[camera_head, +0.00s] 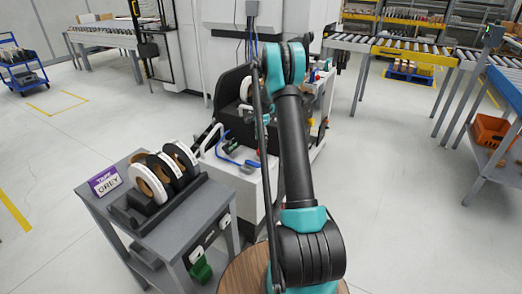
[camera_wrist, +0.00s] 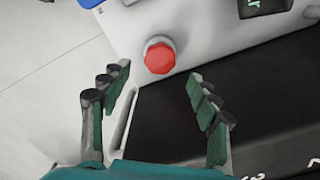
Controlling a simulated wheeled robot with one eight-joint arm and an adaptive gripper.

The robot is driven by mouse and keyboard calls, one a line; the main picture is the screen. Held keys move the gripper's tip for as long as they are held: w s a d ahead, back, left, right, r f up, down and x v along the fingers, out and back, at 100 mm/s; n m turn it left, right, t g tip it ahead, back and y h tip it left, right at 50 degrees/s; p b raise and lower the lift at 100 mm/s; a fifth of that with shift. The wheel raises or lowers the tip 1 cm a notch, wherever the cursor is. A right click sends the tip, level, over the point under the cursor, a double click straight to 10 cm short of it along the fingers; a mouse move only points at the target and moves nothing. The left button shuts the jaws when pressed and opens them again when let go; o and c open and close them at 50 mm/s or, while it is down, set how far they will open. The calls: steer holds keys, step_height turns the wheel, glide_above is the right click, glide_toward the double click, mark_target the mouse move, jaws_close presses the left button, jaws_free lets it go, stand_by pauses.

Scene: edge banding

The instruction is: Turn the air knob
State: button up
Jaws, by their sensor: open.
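A red, many-sided knob (camera_wrist: 159,57) on a grey collar sits on a light machine panel (camera_wrist: 195,25) in the wrist view. It is the only knob-like part I see there, but I see no label to confirm that it is the air knob. My gripper (camera_wrist: 157,77) is open and empty, its two fingers spread left and right. The knob lies just beyond the fingertips, roughly midway between them, and appears apart from both. In the head view my arm reaches over the edge banding machine (camera_head: 257,190); my gripper and the red knob cannot be made out there.
A dark surface (camera_wrist: 255,100) lies beside the panel, under the right finger. A small display (camera_wrist: 265,5) is at the top. In the head view, a grey cart (camera_head: 185,225) with several tape rolls stands left of the machine. Open floor (camera_head: 420,200) lies to the right.

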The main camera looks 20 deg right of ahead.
mark_target(261, 150)
step_height(261, 150, down, 6)
steer(key=shift+f, duration=0.1)
stand_by(0.4)
steer(key=c, duration=1.2)
